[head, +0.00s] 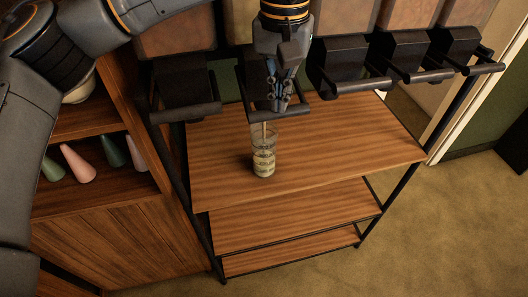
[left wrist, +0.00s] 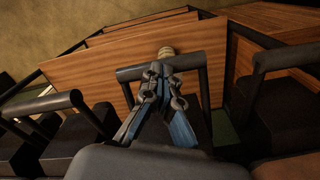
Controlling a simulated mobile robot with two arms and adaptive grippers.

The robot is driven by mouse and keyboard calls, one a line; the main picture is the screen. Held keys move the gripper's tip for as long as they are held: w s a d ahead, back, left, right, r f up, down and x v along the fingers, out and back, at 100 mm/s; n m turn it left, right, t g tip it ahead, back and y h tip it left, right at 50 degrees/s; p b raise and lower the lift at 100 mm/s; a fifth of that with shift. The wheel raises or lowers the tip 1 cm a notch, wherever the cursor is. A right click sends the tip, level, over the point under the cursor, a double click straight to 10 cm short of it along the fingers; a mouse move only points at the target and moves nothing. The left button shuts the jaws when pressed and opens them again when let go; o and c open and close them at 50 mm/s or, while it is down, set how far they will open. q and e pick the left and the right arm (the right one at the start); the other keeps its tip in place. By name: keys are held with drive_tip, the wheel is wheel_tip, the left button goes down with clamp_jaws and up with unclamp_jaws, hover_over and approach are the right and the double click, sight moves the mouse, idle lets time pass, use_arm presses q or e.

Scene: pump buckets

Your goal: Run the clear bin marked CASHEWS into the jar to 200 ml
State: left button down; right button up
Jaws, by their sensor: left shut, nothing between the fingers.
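A clear jar (head: 263,162) with pale contents and markings stands upright on the wooden shelf; its level against the marks is too small to read. A thin pale streak shows above and inside its mouth. My left gripper (head: 275,104) is shut and empty, its fingertips at the bar handle (head: 297,112) of the dispenser above the jar. The left wrist view shows the shut fingertips (left wrist: 158,70) against this handle (left wrist: 198,62), with part of the jar (left wrist: 166,53) beyond. That dispenser's bin is mostly hidden by my arm, and no CASHEWS label is readable. My right gripper is not in view.
Other black dispensers with bar handles flank this one, one at left (head: 182,75) and several at right (head: 345,62). The shelf (head: 340,140) is clear around the jar. A wooden cabinet (head: 100,200) with coloured cones stands at left.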

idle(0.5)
use_arm(q)
wheel_tip(320, 180, up, 7)
drive_tip(key=p, duration=0.5)
drive_tip(key=shift+s+f, duration=0.1)
drive_tip(key=shift+f, duration=0.1)
wheel_tip(320, 180, up, 5)
drive_tip(key=p, duration=0.4)
